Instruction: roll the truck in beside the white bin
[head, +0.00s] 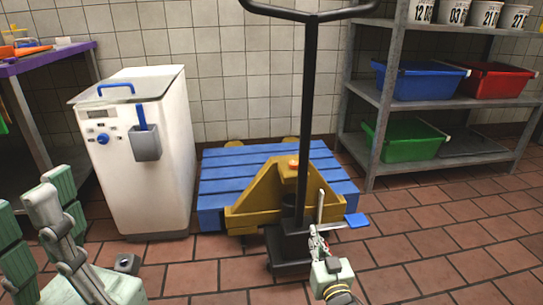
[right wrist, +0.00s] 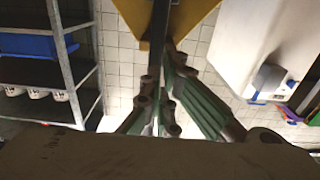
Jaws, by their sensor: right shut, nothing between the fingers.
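The truck is a yellow pallet truck (head: 262,197) with a tall black handle shaft (head: 308,110). It stands at the front edge of a blue slatted pallet (head: 225,180), right of the white bin (head: 150,185). The bin has a grey lid and a blue handle. My right gripper (head: 318,232) is shut and empty, low beside the shaft's right side in the head view. In the right wrist view its green-padded fingers (right wrist: 165,90) lie close by the dark shaft (right wrist: 156,45). My left gripper (head: 45,205) is partly visible at lower left, empty-looking, its jaw opening unclear.
A metal shelf rack (head: 393,95) with blue (head: 420,82), red (head: 497,82) and green (head: 405,142) tubs stands at the right. A purple-edged table (head: 50,58) is at the far left. Tiled floor (head: 430,240) is clear at the right front.

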